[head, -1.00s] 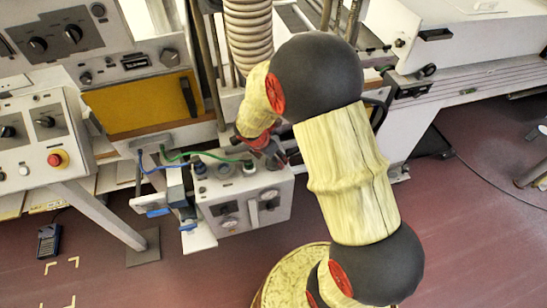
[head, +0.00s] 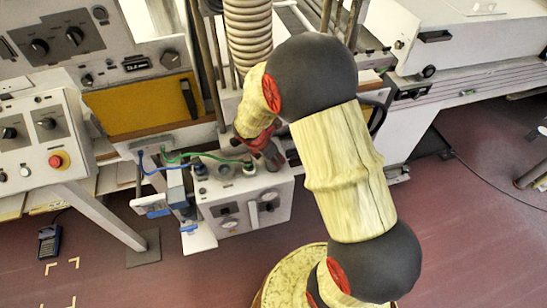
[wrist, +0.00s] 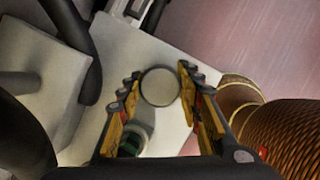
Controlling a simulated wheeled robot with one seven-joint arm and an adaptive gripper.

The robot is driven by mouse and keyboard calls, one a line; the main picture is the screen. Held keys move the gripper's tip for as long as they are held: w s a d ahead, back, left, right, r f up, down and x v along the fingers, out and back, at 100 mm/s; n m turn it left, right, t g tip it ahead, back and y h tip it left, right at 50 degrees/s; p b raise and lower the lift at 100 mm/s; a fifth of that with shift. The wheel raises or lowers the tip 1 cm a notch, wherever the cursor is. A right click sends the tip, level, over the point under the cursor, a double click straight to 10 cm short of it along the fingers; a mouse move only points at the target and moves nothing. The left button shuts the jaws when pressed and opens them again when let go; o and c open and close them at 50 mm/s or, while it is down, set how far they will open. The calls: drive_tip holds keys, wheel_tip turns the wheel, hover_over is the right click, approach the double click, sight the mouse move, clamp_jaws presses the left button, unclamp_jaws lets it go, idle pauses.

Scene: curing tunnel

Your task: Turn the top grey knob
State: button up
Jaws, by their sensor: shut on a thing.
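The grey knob (wrist: 160,87) is a round, pale grey disc seen from above in the wrist view. It sits between my fingertips on the light top face of a small box, and my gripper (wrist: 159,92) is closed onto its sides. In the head view my gripper (head: 272,158) reaches down to the right part of the box's top. There it hides the knob. The white box (head: 240,228) has dials and switches on its front face.
A green cable (head: 205,155) and a blue cable (head: 153,166) run to plugs on the box top, close left of my gripper. A corrugated hose (head: 248,40) hangs behind. A cabinet with a yellow panel (head: 140,105) stands left. The floor in front is open.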

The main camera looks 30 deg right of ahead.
drive_tip(key=shift+m+g+p, duration=0.3)
drive_tip(key=shift+m+p, duration=0.15)
drive_tip(key=shift+m, duration=0.35)
drive_tip(key=o, duration=1.2)
drive_tip(key=shift+c, duration=0.2)
drive_tip(key=shift+r, duration=0.1)
drive_tip(key=v, duration=1.1)
drive_tip(key=shift+a+r, duration=0.3)
